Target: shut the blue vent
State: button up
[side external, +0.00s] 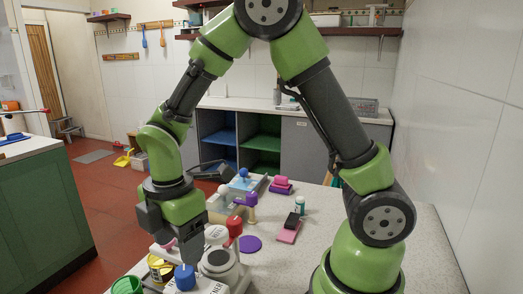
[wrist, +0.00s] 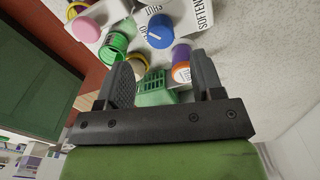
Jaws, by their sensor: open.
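The blue vent (wrist: 160,30) is a round blue cap on a white body, with SHUT lettered beside it and a pale line on top. It lies above and between my fingers in the wrist view, apart from them. In the side external view, the blue vent (side external: 184,277) is low in the frame, below my gripper (side external: 178,240). My gripper (wrist: 163,76) is open, with nothing between its fingers. I cannot tell exactly which way the vent's line points.
Close by are a green cup (side external: 127,286), a yellow tin (side external: 160,268), a red cap (side external: 234,227) and a round grey-topped container (side external: 217,259). A purple and orange bottle (wrist: 181,62) stands beyond the right finger.

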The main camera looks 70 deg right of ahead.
notch_tip(320, 180, up, 4)
notch_tip(320, 180, up, 6)
jog(key=m+t+y, duration=0.1)
jog(key=m+t, duration=0.1)
jog(key=m, duration=0.5)
send_over(185, 271)
jog(key=s+d, duration=0.2)
jog(key=s, duration=0.1)
jog(key=s+d+r+m+t+y, duration=0.1)
jog(key=s+r+m+t, duration=0.4)
jog(key=s+m, duration=0.4)
jog(key=shift+s+d+r+m, duration=0.15)
jog(key=shift+s+m, duration=0.1)
jog(key=shift+m, duration=1.45)
